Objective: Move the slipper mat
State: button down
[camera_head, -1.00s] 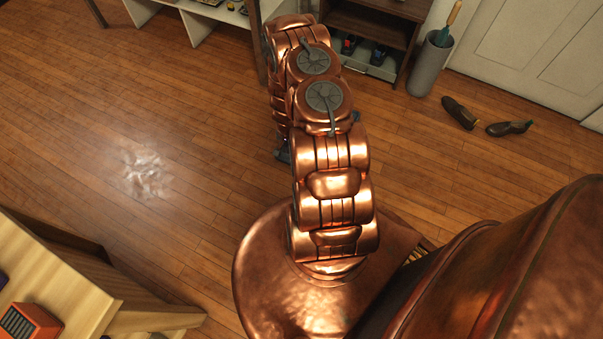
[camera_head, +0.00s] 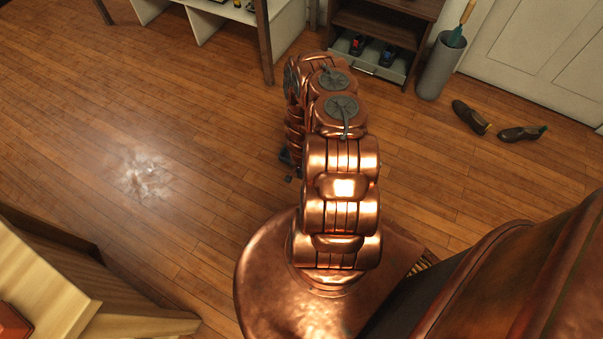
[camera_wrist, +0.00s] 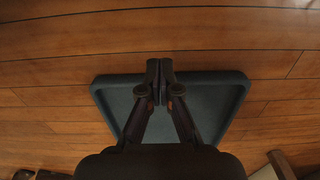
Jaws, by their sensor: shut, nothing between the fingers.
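The slipper mat appears to be the blue-grey tray-like mat (camera_wrist: 215,105) with a raised rim, lying on the wooden floor in the wrist view. My gripper (camera_wrist: 160,65) is shut and empty. Its fingertips show over the middle of the mat's far rim. I cannot tell whether they touch it. My gripper's housing hides the mat's near part. In the head view my copper arm hides most of the gripper and the mat; only small dark parts show beside the arm.
Brown shoes (camera_head: 470,118) lie on the floor at right, near a grey cylindrical holder (camera_head: 440,66) and a white door. A dark cabinet (camera_head: 384,35) with an open drawer (camera_head: 372,66) stands at the back. A light wood unit (camera_head: 45,285) is at lower left.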

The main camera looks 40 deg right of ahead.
notch_tip(320, 180, down, 7)
jog(key=b, duration=0.6)
jog(key=shift+w+d+r+b, duration=0.2)
jog(key=shift+d+b, duration=0.25)
jog(key=shift+b, duration=0.6)
jog(key=d+b, duration=0.1)
jog(key=b, duration=0.2)
jog(key=d+b, duration=0.1)
jog(key=b, duration=0.2)
jog(key=shift+w+b, duration=0.3)
jog(key=shift+w, duration=0.1)
jog(key=shift+d+b, duration=0.15)
jog(key=shift+b, duration=0.65)
jog(key=shift+d+b, duration=0.25)
jog(key=shift+b, duration=0.55)
jog(key=shift+r, duration=0.2)
jog(key=shift+d, duration=0.1)
